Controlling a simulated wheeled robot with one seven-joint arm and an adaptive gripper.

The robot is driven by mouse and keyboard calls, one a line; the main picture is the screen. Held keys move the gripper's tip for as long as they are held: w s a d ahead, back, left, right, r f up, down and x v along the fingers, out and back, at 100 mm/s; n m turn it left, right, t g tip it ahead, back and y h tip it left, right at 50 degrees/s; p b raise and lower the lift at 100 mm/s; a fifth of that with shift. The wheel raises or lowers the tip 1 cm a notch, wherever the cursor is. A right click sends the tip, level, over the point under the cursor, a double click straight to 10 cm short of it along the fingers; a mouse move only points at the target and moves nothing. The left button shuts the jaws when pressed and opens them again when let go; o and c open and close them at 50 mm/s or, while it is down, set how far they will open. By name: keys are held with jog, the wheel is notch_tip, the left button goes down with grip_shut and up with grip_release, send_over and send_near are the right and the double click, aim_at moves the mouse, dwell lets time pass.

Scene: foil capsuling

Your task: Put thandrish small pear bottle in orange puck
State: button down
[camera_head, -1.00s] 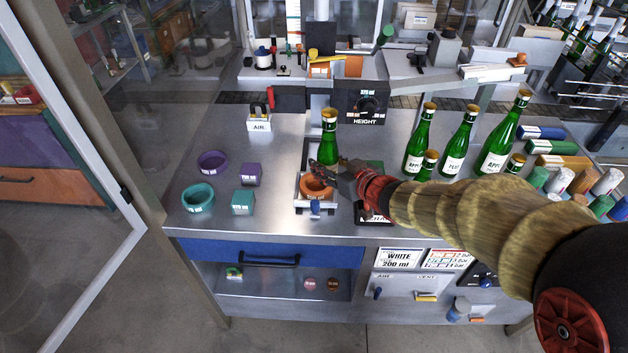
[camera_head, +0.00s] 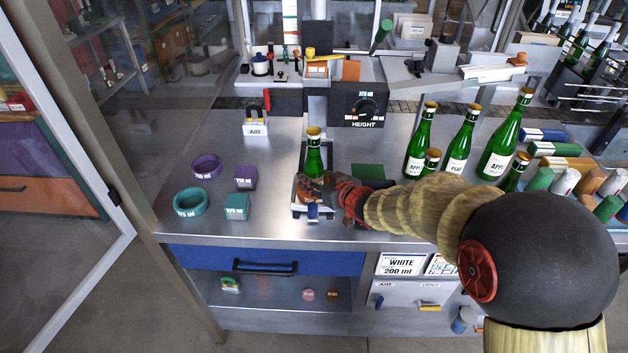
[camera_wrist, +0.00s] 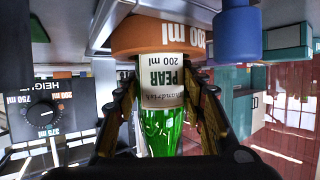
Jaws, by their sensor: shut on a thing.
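The small green pear bottle (camera_head: 314,160) with a gold cap stands upright over the orange puck's place on the small fixture (camera_head: 297,208) at the table's front. In the wrist view, which is upside down, the bottle's label (camera_wrist: 161,82) reads PEAR 200 ml. My gripper (camera_head: 322,186) is shut on the bottle's lower body, with fingers on both sides of it. The orange puck (camera_wrist: 160,35), marked 200 ml, meets the bottle's base in the wrist view. The puck is mostly hidden by my gripper in the head view. How deep the base sits is hidden.
A purple ring (camera_head: 206,166), a teal ring (camera_head: 190,202), a purple block (camera_head: 245,177) and a teal block (camera_head: 237,206) lie to the left. Several green bottles (camera_head: 459,150) stand to the right. The HEIGHT dial box (camera_head: 364,104) is behind.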

jog(key=shift+r, duration=0.15)
jog(key=c, duration=1.1)
grip_release()
jog(key=shift+f, duration=0.2)
